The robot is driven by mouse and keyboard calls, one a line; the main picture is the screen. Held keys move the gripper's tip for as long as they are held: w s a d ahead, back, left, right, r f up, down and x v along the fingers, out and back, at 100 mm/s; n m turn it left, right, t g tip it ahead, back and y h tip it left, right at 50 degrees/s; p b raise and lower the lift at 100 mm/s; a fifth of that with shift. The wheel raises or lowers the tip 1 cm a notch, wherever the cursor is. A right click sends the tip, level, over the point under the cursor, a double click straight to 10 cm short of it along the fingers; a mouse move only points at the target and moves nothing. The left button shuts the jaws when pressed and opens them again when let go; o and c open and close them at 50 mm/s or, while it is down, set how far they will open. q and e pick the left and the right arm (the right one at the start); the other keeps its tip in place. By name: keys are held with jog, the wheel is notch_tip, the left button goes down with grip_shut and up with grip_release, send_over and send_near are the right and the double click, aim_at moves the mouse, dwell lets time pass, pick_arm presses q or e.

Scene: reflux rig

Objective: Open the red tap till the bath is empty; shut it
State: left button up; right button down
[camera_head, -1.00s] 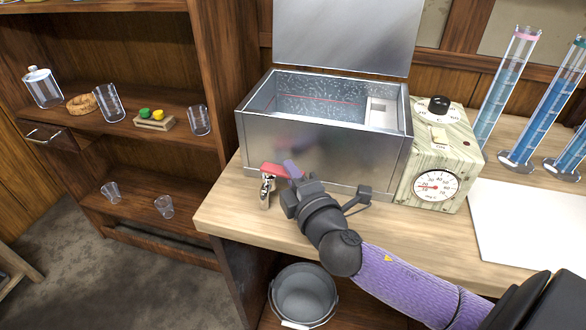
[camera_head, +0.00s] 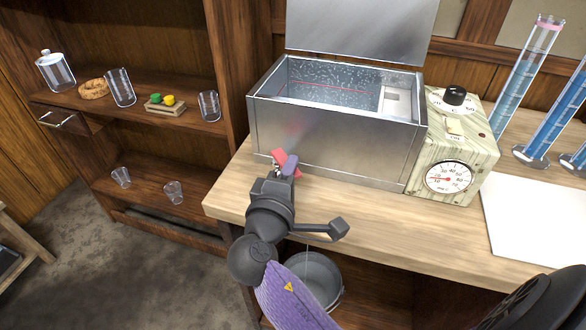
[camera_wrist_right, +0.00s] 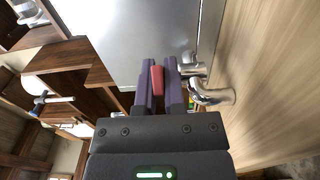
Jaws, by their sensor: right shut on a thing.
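The metal bath (camera_head: 335,143) stands on the wooden bench with its lid up. A red line runs along its inner wall; I cannot tell the water level. My right gripper (camera_head: 287,166) is at the bath's lower left front, shut on the tap's red handle (camera_head: 279,156). In the right wrist view the red handle (camera_wrist_right: 157,79) sits between the two purple fingers, beside the chrome spout (camera_wrist_right: 212,95). My gripper hides most of the tap in the head view. A grey bucket (camera_head: 325,276) stands below the bench edge, partly behind my arm. My left gripper is out of view.
A control box (camera_head: 448,160) with a black knob and a dial adjoins the bath on the right. Tall blue-filled cylinders (camera_head: 530,85) and a white board (camera_head: 535,220) are farther right. Shelves with glassware (camera_head: 120,88) stand at the left. The bench front is largely clear.

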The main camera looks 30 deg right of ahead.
dwell(0.4)
jog(key=c, duration=0.7)
grip_release()
